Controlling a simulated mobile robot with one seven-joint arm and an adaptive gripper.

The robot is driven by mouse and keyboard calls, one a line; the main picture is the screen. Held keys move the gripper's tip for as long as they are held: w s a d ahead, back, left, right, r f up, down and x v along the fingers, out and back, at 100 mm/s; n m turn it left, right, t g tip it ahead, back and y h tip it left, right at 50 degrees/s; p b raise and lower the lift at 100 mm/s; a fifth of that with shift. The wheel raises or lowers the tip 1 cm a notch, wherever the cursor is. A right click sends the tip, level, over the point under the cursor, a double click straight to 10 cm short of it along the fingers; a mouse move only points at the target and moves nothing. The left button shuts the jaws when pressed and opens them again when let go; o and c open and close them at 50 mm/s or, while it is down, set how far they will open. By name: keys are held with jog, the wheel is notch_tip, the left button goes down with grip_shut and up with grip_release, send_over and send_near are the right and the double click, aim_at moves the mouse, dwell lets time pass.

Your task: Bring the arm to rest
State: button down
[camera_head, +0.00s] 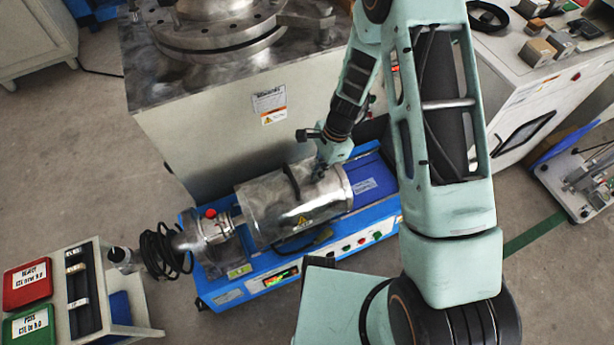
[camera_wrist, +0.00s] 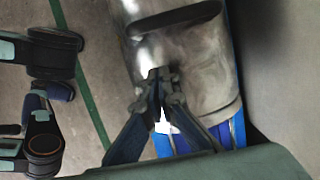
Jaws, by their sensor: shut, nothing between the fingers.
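My arm (camera_head: 440,150), pale green with black joints, reaches up from the lower right and bends down over the blue machine in the head view. My gripper (camera_head: 320,172) is by the right part of the shiny metal drum (camera_head: 270,212), in front of or above it. In the wrist view my gripper (camera_wrist: 160,78) has its dark fingertips together with nothing between them. The drum (camera_wrist: 200,60) fills the upper middle there, behind the fingertips. Whether they touch the drum I cannot tell.
The drum lies on a blue machine (camera_head: 371,187) with buttons. Behind it stands a grey machine (camera_head: 205,140) with a round metal top. A white bench (camera_head: 540,88) is at right.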

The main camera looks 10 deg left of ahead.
jog(key=p+v, duration=0.2)
jog(key=v, duration=0.8)
jog(key=shift+a+f, duration=0.1)
